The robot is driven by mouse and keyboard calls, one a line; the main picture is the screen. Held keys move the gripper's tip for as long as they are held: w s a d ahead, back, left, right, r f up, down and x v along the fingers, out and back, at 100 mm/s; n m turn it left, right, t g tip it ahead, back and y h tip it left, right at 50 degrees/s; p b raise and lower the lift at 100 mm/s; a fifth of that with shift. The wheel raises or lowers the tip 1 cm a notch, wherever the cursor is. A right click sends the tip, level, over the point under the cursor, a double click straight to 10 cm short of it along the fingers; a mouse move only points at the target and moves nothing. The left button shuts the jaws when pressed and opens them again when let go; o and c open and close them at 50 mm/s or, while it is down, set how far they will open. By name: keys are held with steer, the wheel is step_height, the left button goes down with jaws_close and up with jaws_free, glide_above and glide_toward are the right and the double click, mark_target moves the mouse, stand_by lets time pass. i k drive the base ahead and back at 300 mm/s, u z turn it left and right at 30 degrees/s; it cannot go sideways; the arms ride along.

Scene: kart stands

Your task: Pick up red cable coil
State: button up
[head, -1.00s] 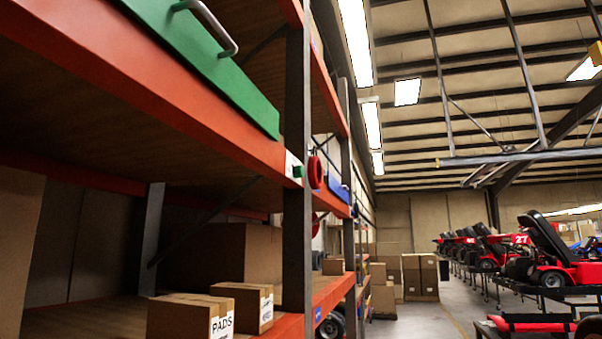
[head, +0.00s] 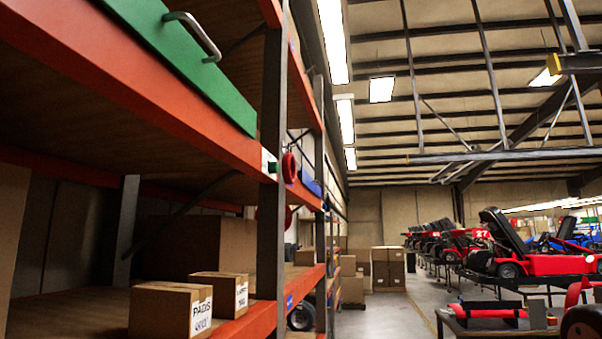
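A red cable coil (head: 289,168) hangs at the side of the shelf rack, by a dark upright post and level with the upper orange beam. It looks like a small upright ring. Part of a second red ring shows lower down, partly hidden behind the post; I cannot tell what it is. My gripper is not in the head view.
The rack's orange beam (head: 150,84) and dark post (head: 271,130) stand close on the left. Cardboard boxes (head: 172,311) sit on the lower shelf. A green case (head: 185,55) lies above. Red karts (head: 520,250) on stands line the right, with open floor (head: 390,315) between.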

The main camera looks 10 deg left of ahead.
mark_target(288, 161)
steer(key=z, duration=0.05)
steer(key=i, duration=0.9)
steer(key=u, duration=0.1)
